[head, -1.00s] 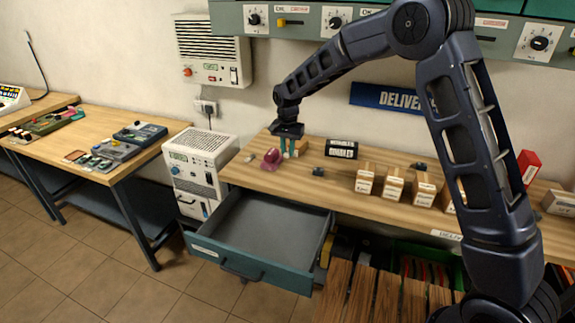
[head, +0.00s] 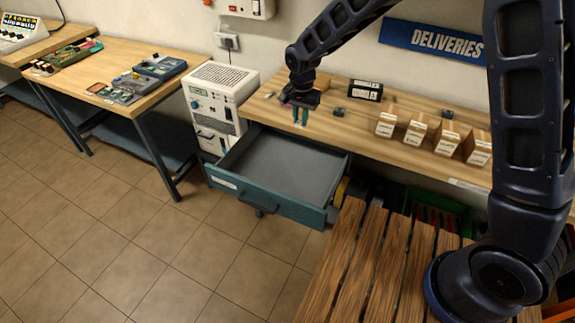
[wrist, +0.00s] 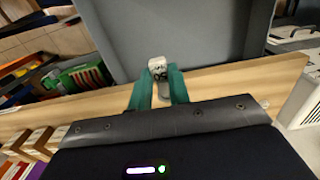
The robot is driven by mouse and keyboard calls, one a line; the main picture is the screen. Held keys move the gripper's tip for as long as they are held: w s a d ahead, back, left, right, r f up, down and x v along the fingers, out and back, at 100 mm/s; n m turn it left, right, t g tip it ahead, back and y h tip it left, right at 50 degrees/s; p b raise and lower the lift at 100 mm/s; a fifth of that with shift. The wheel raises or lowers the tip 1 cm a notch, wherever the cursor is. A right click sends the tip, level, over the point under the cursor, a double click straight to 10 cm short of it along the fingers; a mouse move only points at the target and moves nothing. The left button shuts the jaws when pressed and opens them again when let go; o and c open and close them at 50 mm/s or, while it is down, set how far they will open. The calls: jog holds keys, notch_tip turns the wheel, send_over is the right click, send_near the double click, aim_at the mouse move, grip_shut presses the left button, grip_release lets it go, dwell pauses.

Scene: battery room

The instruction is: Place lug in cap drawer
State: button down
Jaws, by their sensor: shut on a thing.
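My gripper (head: 300,117) has teal fingers pointing down over the bench's front edge, close to the back of the open drawer. In the wrist view, my gripper (wrist: 158,88) is shut on a small grey-white piece, apparently the lug (wrist: 158,68), held between the fingertips. The lug is too small to make out in the head view. The teal-fronted drawer (head: 285,165) is pulled out under the bench and its grey floor looks empty. The drawer's grey interior (wrist: 190,30) also fills the upper wrist view, past the fingertips.
Several small labelled boxes (head: 417,130), a black labelled block (head: 366,90) and a dark small part (head: 339,111) stand on the bench (head: 355,125). A white cabinet (head: 222,92) stands left of the drawer. A slatted wooden surface (head: 375,260) lies in front, at right.

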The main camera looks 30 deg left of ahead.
send_over(299, 185)
notch_tip(299, 185, down, 4)
notch_tip(299, 185, down, 20)
jog(key=shift+r, duration=0.2)
dwell(0.3)
jog(key=shift+f, duration=0.1)
jog(key=c, duration=1.3)
grip_release()
notch_tip(299, 185, up, 12)
jog(key=shift+r, duration=0.1)
jog(key=shift+w, duration=0.1)
